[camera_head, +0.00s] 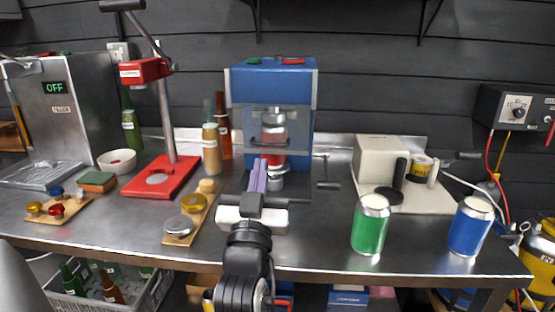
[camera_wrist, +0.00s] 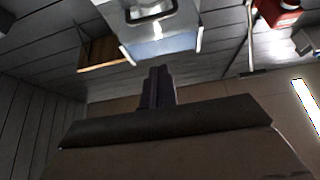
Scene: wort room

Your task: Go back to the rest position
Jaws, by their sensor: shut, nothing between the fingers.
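My gripper (camera_head: 258,174) is in the middle of the head view, above the front part of the steel bench (camera_head: 305,240). Its purple fingers point up and are closed together with nothing between them. They stand in front of the blue machine (camera_head: 272,84), which has a clear guard and a red can (camera_head: 272,135) inside. In the wrist view the closed fingers (camera_wrist: 158,88) show dark at the centre, with the underside of the blue machine (camera_wrist: 162,35) above them. I cannot tell the gap between fingers and machine.
A green can (camera_head: 370,225) and a blue can (camera_head: 469,227) stand at the bench's right front. A wooden board with metal lids (camera_head: 190,215) lies left of my arm. The red capper (camera_head: 160,178) and bottles (camera_head: 211,148) stand behind it. A beige device (camera_head: 382,160) is back right.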

